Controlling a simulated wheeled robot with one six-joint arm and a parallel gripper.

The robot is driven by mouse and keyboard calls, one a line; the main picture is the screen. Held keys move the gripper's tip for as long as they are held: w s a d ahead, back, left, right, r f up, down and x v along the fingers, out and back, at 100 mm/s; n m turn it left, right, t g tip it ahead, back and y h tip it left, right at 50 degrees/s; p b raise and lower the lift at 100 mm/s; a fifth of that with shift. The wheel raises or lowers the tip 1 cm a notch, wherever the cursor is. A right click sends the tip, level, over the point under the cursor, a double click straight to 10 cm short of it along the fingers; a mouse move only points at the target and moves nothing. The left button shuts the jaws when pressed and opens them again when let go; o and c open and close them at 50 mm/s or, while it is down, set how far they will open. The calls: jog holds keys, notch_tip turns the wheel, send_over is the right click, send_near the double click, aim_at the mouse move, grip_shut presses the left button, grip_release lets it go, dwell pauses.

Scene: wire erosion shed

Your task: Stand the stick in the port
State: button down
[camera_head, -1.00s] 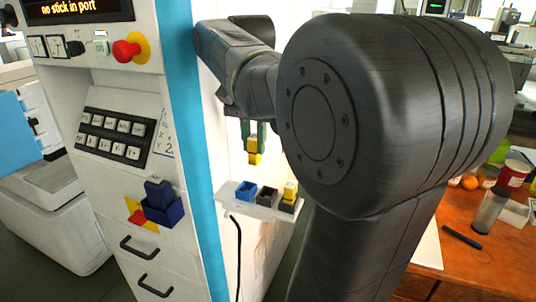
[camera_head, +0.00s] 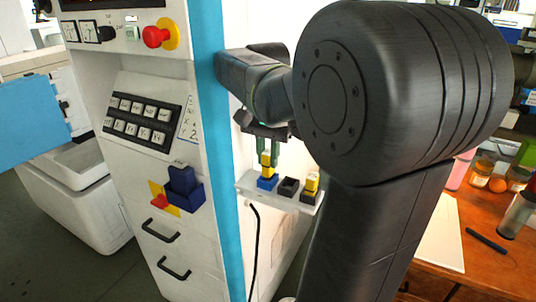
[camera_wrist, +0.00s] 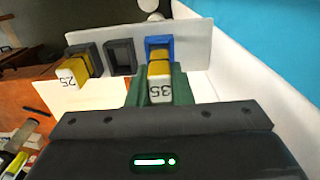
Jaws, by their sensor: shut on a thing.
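My gripper (camera_head: 275,152) has green fingers and is shut on a yellow and black stick (camera_head: 266,162) with a white end marked 35. The stick points down at the blue port (camera_head: 267,183), at the left end of a small white shelf on the machine's side. Its lower end is at the port's mouth; I cannot tell how deep it is inside. In the wrist view the held stick (camera_wrist: 159,75) lines up with the blue port (camera_wrist: 159,42), whose inside is partly hidden. An empty black port (camera_head: 288,187) is in the middle. A grey port (camera_head: 307,196) holds another yellow stick (camera_head: 312,182), marked 25.
The white shelf (camera_wrist: 190,50) joins the machine's white side panel. A black cable (camera_head: 254,245) hangs below it. The machine front carries a red button (camera_head: 155,37), a keypad (camera_head: 141,118) and a dark blue box (camera_head: 185,192). A cluttered orange table (camera_head: 500,230) stands at right.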

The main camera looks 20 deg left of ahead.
aim_at(268, 151)
jog(key=shift+f, duration=0.6)
jog(key=c, duration=1.3)
grip_release()
jog(key=shift+r, duration=0.15)
notch_tip(268, 151, up, 13)
jog(key=p, duration=0.1)
